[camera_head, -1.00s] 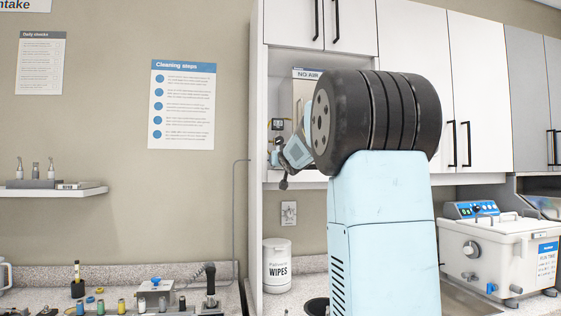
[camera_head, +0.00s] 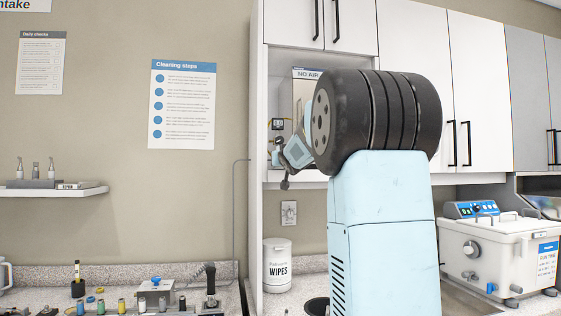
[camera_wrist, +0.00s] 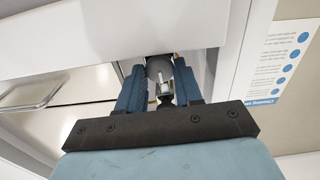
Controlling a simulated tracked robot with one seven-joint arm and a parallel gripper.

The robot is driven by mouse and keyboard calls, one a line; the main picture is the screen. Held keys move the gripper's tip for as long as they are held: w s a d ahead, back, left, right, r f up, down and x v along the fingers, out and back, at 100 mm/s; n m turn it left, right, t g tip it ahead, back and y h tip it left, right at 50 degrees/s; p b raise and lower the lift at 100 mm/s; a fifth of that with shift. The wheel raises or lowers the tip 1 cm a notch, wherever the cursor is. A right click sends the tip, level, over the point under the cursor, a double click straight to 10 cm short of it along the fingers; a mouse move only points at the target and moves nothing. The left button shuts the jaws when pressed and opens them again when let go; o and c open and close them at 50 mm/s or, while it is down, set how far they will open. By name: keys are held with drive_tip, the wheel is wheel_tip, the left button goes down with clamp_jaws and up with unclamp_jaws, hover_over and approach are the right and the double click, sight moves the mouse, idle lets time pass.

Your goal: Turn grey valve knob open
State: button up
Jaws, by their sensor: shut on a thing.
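The grey valve knob (camera_wrist: 160,70) shows in the wrist view as a round grey piece with a small pale bar on it. It sits between the two blue fingers of my gripper (camera_wrist: 159,84), which is shut on it. In the head view my gripper (camera_head: 277,153) is inside the open cabinet bay, at its left side by the fittings. The knob cannot be made out in the head view, where my arm and gripper cover that spot.
A "NO AIR" sign (camera_head: 306,73) hangs at the back of the bay. White cabinet walls (camera_head: 257,120) stand close around my arm. A wipes tub (camera_head: 277,266) and a white sterilizer (camera_head: 490,250) stand on the counter below.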

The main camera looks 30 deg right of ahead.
drive_tip(key=n, duration=0.4)
drive_tip(key=shift+a, duration=0.15)
drive_tip(key=n, duration=0.5)
drive_tip(key=shift+w+a+f, duration=0.1)
drive_tip(key=n, duration=0.4)
drive_tip(key=shift+f, duration=0.1)
drive_tip(key=shift+f+n, duration=0.15)
drive_tip(key=shift+n, duration=2.05)
drive_tip(key=shift+f, duration=0.1)
drive_tip(key=o, duration=1)
